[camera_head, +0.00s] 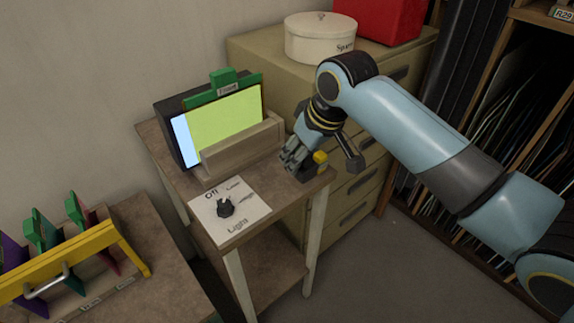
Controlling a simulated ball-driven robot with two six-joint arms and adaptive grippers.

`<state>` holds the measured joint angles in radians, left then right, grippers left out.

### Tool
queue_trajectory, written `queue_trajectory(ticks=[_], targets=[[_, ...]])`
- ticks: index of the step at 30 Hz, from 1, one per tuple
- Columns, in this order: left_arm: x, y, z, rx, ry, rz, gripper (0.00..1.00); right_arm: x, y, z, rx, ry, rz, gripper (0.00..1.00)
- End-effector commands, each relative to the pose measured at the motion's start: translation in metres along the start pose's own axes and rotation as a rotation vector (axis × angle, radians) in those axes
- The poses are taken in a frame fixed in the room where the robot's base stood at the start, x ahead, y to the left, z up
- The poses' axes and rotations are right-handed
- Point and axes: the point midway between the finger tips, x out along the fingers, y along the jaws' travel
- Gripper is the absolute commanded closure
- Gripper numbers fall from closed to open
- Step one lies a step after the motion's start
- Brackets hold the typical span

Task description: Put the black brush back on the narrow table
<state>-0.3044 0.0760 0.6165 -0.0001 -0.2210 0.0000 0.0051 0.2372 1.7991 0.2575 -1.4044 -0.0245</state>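The narrow table (184,187) stands in the middle, with pale legs and a lower shelf. My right gripper (289,160) points down over its right part, close to the top. A dark rod-like piece (349,153) juts down beside my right wrist. No brush is clearly recognisable. My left gripper is out of view.
On the table are a lit screen (226,119) in a wooden holder and a "Light" card (245,203) with a black knob (225,207). A drawer cabinet (358,192) stands close behind. A yellow-framed rack (70,258) fills the lower left. Open floor (400,270) lies right.

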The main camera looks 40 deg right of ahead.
Motion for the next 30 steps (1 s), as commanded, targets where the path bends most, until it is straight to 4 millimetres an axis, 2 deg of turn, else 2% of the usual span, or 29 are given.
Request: queue_trajectory(ticks=[4,9,18,29,30], targets=[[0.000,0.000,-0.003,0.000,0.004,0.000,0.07,0.029,0.001,-0.022,0.003,-0.001,-0.002,0.97],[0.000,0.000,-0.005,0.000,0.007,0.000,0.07,0.044,0.003,-0.033,0.001,0.001,0.000,0.97],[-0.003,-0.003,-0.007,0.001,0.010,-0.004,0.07,0.079,0.003,-0.019,0.001,0.000,-0.001,0.97],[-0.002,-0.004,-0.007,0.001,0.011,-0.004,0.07,0.083,0.003,-0.017,0.001,0.001,-0.001,0.97],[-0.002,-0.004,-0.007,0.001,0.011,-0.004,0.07,0.083,0.003,-0.017,0.001,0.000,-0.001,0.55]])
